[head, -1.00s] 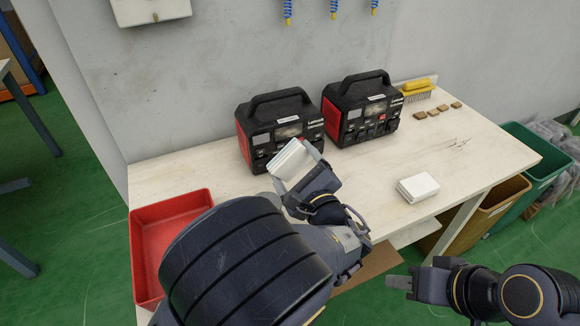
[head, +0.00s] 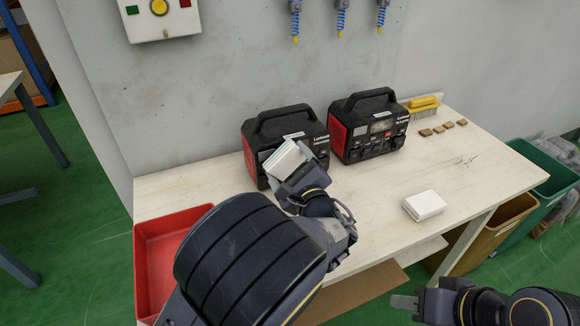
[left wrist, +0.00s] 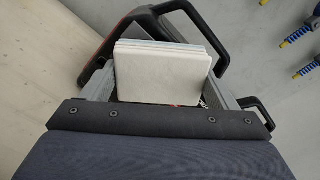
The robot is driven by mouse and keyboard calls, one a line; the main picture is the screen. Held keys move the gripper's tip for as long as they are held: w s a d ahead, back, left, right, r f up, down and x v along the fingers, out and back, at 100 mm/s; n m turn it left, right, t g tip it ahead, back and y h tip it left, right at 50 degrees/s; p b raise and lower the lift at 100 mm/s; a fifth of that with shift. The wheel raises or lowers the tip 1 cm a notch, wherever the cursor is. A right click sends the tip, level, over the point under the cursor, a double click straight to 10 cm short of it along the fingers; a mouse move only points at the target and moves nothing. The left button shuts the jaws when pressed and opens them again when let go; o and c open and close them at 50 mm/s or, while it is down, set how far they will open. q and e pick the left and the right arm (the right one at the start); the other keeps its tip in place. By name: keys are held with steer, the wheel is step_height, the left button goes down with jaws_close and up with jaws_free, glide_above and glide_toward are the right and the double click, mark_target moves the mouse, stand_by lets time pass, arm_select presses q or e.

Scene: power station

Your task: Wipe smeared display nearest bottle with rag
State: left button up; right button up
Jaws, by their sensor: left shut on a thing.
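My left gripper (head: 296,168) is shut on a folded white rag (head: 284,159); the rag also shows between the fingers in the left wrist view (left wrist: 161,72). The rag is held up at the front of the left power station (head: 262,140), a black and red box with a handle, and hides most of its display. I cannot tell whether the rag touches it. The right power station (head: 368,126) stands beside it, with its display (head: 381,126) in view. My right gripper (head: 404,303) is low at the right, off the table. No bottle is in view.
Another folded white cloth (head: 424,205) lies on the table (head: 370,210). A red tray (head: 140,262) stands at the left end. A yellow brush (head: 424,102) and several small brown blocks (head: 443,128) lie at the back right. Bins (head: 545,165) stand beyond the right end.

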mark_target(302, 161)
arm_select(q)
steer(key=shift+x, duration=1.05)
stand_by(0.4)
steer(key=shift+w+d, duration=0.3)
steer(key=shift+d, duration=0.6)
steer(key=shift+w+d, duration=0.35)
steer(key=shift+d, duration=0.55)
steer(key=shift+w+d, duration=0.4)
steer(key=shift+d, duration=0.4)
steer(key=shift+w+d, duration=0.4)
steer(key=shift+d, duration=0.45)
steer(key=shift+s+f, duration=0.1)
steer(key=shift+s+a+b, duration=0.3)
steer(key=shift+a+b, duration=0.15)
steer(key=shift+a, duration=0.5)
steer(key=shift+s+a+b, duration=0.3)
steer(key=shift+a+b, duration=0.1)
steer(key=shift+a, duration=0.55)
